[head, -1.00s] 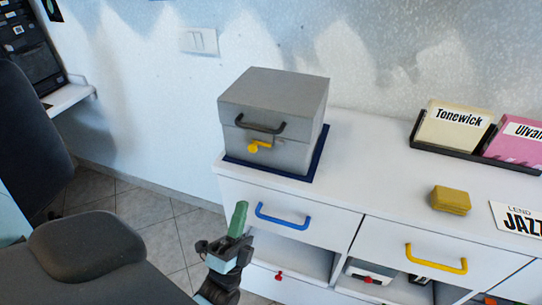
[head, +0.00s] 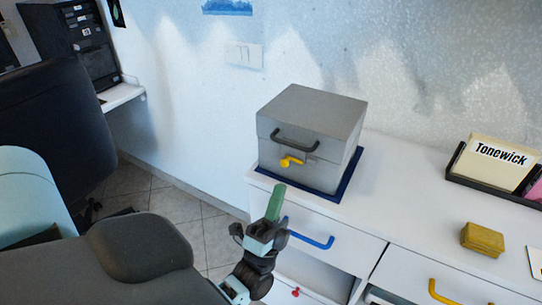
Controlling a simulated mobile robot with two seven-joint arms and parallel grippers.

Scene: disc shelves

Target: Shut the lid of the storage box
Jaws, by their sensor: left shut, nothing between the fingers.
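The grey storage box (head: 312,166) stands on a dark blue mat (head: 349,182) at the left end of the white cabinet top. Its lid (head: 316,110) lies flat on the box, with a dark handle on the front. A yellow latch (head: 290,161) sits on the front below the handle. My left gripper (head: 275,200), with green fingers, is shut and empty. It is in front of the cabinet, below the box in the picture and apart from it. My right gripper is out of view.
The cabinet top (head: 410,200) is clear just right of the box. A yellow block (head: 482,239) and a black rack with a Tonewick card (head: 497,155) stand farther right. A drawer with a blue handle (head: 312,236) is beneath the box. A dark chair (head: 62,140) is at left.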

